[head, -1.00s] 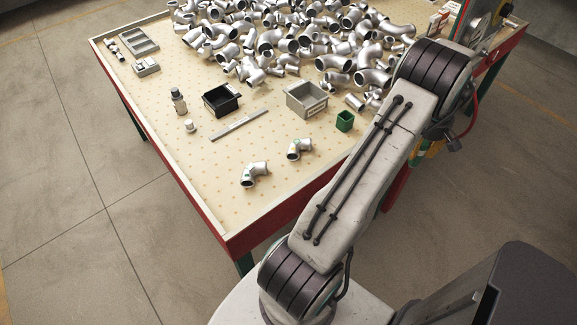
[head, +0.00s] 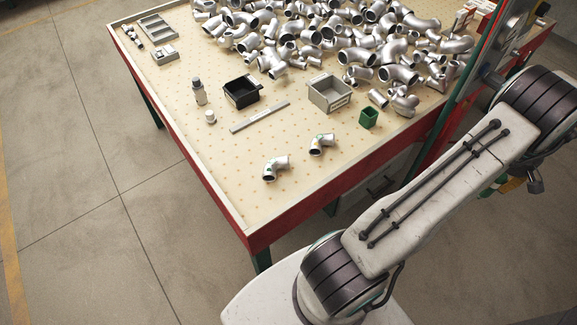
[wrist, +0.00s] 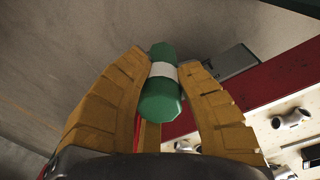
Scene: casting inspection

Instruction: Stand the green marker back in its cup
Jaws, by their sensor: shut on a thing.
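The green marker (wrist: 162,99), with a white band, is between the two yellow fingers of my gripper (wrist: 165,85) in the wrist view. My gripper is shut on it, over the floor just outside the table's red edge. The small square green cup (head: 369,117) stands upright on the table near its right front edge, in the head view. It looks empty from here. In the head view my gripper is mostly hidden behind my arm at the right, apart from the cup.
Two pipe elbows with green marks (head: 277,168) lie near the front. A pile of metal fittings fills the back. The table has a raised red edge (head: 300,212).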

